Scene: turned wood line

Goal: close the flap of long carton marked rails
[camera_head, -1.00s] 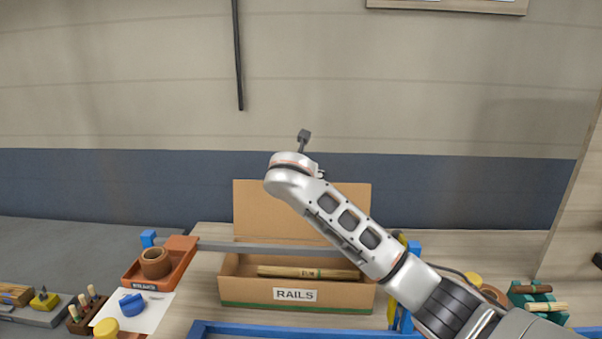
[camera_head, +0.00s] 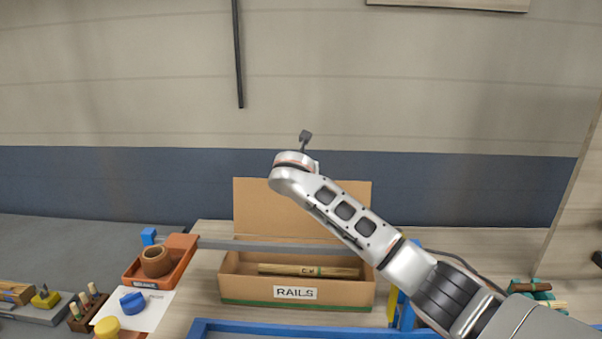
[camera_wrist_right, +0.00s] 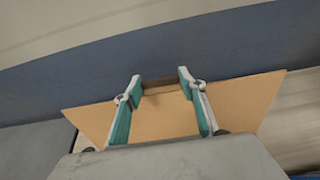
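The long brown carton marked RAILS (camera_head: 245,292) stands on the table with its label facing me. Its flap (camera_head: 261,207) stands upright at the back, so the carton is open, and wooden rails (camera_head: 308,271) lie inside. My right arm reaches from the lower right across the carton's right part and covers part of the flap. In the head view its gripper is hidden at the arm's end. In the right wrist view my right gripper (camera_wrist_right: 161,80) is open, its teal-padded fingers apart, with the flap (camera_wrist_right: 245,98) seen between and around them. My left gripper is out of view.
A grey bar (camera_head: 215,244) runs across behind the carton's opening. A blue frame (camera_head: 290,329) lies in front. An orange tray (camera_head: 182,262) with a brown ring stands left of the carton. A green holder (camera_head: 535,287) is at the right. A plain wall rises behind.

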